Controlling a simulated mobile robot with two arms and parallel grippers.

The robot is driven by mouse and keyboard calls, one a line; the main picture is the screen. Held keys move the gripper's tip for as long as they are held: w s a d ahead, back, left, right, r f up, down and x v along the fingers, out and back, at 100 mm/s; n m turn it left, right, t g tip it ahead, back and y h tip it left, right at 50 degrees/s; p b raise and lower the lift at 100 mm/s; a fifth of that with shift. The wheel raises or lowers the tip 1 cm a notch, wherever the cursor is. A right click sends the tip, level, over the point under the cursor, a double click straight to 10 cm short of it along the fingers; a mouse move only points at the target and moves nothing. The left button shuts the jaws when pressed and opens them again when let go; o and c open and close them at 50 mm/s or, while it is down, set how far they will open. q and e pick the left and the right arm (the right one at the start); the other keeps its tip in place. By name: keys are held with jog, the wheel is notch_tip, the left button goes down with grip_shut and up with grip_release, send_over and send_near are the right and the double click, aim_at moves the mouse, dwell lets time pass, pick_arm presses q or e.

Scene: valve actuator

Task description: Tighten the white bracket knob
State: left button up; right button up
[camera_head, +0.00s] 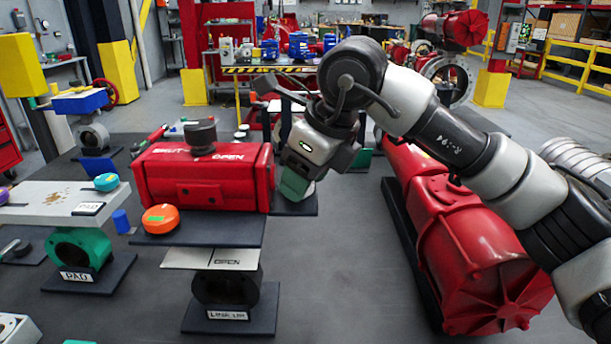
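A white bracket plate (45,205) with brown stains lies at the left, above a green ring-shaped valve body (78,248) labelled PAD. A round teal knob (106,182) sits on its right part. An orange knob (160,219) with a green patch sits on a dark plate in front of the red actuator box (200,178). My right gripper (296,186) points down at the box's right end, far from the teal knob. Its fingertips are partly hidden, so whether it is open, or touches the box, is unclear. My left gripper is not in view.
A black knob (200,134) stands on the red box. A white plate marked OPEN (213,259) lies below it over a black valve body (224,290). A large red cylinder (465,245) lies at the right. Grey floor (335,290) is clear between.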

jog(key=o, duration=0.3)
jog(key=shift+f, duration=0.1)
dwell(0.3)
